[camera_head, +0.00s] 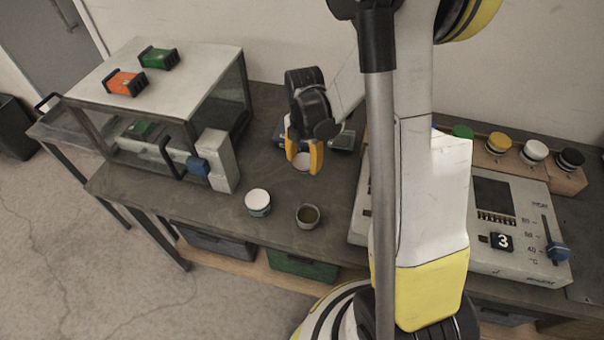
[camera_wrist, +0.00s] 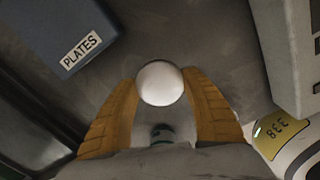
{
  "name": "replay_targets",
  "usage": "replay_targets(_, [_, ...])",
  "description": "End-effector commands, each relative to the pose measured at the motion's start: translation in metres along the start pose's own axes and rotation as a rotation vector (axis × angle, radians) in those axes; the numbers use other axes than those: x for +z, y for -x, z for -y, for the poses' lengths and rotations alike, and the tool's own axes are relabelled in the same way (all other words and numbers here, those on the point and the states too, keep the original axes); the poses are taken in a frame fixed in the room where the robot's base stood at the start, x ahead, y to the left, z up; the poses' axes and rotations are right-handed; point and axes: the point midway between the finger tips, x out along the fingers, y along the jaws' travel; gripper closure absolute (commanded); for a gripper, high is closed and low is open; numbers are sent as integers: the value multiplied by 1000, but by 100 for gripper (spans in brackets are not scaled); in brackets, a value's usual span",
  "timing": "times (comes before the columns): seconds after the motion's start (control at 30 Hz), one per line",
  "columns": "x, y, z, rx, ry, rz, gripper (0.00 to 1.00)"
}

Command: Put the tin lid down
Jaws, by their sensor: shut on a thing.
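My gripper (camera_head: 303,152) has orange fingers and is shut on a white round tin lid (camera_head: 302,162) above the dark bench. In the wrist view the fingertips (camera_wrist: 161,84) press on either side of the lid (camera_wrist: 160,90). The height of the lid above the bench is hard to tell. An open tin (camera_head: 308,217) with greenish contents stands on the bench in front of my gripper. A tin with a white lid (camera_head: 257,203) stands to its left.
A blue box marked PLATES (camera_wrist: 68,38) lies close behind my gripper. A glass-sided cabinet (camera_head: 150,80) stands left, with a handled door. A control panel (camera_head: 520,215) and a wooden rack of jars (camera_head: 550,172) stand right. Bare bench (camera_head: 262,165) shows left of my gripper.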

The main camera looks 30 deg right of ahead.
Motion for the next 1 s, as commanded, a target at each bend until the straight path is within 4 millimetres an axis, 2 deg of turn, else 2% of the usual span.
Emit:
replay_targets(0.17, [-1,-10,-7,0,0,0,67])
replay_targets(0.4, [-1,-45,-6,0,0,0,67])
replay_targets(0.77, [-1,-48,-6,0,0,0,67])
replay_targets(0.8, [-1,-47,-6,0,0,0,40])
replay_targets(0.87, [-1,-46,-6,0,0,0,25])
replay_targets(1.0, [-1,-46,-6,0,0,0,25])
